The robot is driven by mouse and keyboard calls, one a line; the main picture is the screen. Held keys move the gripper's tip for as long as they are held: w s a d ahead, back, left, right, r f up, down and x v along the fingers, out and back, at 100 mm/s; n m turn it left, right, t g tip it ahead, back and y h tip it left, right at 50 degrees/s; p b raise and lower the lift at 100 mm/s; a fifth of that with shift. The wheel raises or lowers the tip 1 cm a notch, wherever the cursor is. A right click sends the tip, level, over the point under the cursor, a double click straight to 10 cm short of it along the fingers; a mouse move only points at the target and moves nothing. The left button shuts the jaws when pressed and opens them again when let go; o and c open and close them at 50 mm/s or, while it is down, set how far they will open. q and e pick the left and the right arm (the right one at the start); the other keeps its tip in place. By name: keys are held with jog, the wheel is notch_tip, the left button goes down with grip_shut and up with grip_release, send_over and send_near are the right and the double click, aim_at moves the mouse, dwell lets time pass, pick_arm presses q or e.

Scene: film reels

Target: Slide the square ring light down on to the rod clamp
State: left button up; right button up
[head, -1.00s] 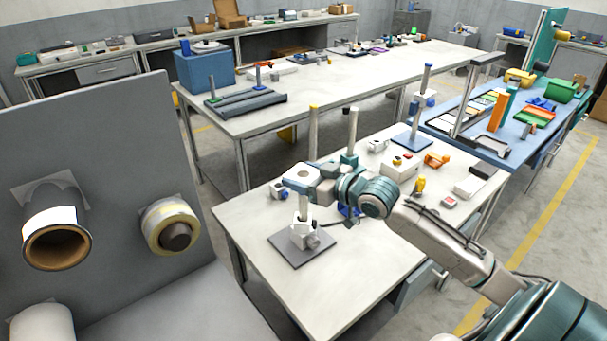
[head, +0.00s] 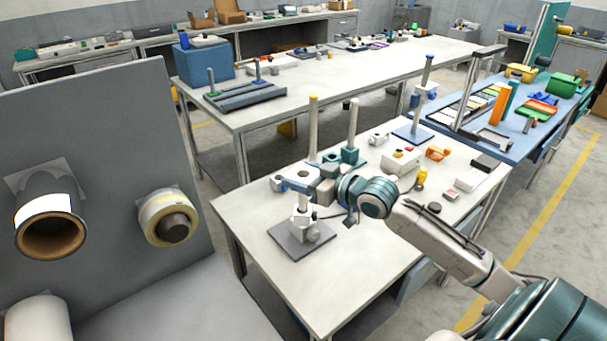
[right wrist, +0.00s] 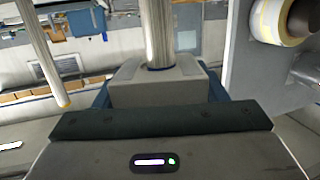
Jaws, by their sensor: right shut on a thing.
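The white square ring light (head: 287,184) is held level over the rod stand in the head view, its round hole facing up. My right gripper (head: 322,184) is shut on its right side. How far the rod passes into the hole is hidden. My left gripper is not in view.
A yellow-tipped rod (head: 313,130) and a rod with a teal clamp (head: 352,130) stand close behind the ring light. Small boxes and an orange part (head: 437,153) lie to the right. The table's front part (head: 300,290) is clear. A grey panel with film rolls (head: 100,130) is at left.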

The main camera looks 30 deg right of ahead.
aim_at(308, 206)
jog(key=shift+f+b, duration=1.15)
jog(key=shift+f, duration=0.5)
jog(key=shift+f, duration=0.1)
jog(key=shift+f+b, duration=2.05)
jog(key=shift+f, duration=0.35)
jog(key=shift+s+f+b, duration=0.1)
jog(key=shift+f+b, duration=0.2)
jog(key=shift+f, duration=0.2)
jog(key=o, duration=1.2)
jog(key=shift+c, duration=0.2)
